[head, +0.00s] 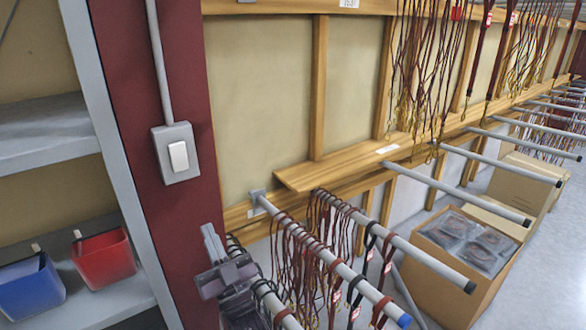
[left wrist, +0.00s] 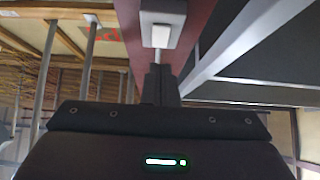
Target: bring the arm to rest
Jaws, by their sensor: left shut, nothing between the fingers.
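My left gripper (head: 210,236) is low in the middle of the head view, in front of the dark red post. Its fingers point up, below the light switch, and are shut with nothing between them. In the left wrist view the two dark fingers of the left gripper (left wrist: 160,72) lie side by side, just below the switch in the picture. I cannot tell how far apart the fingers and the switch are. My right gripper does not show.
A grey switch box (head: 176,153) is on the dark red post (head: 133,60). Grey rods (head: 425,245) with hanging dark red straps stick out at right. A cardboard box (head: 440,275) holds packs below. Red (head: 104,259) and blue (head: 32,287) bins stand on the left shelf.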

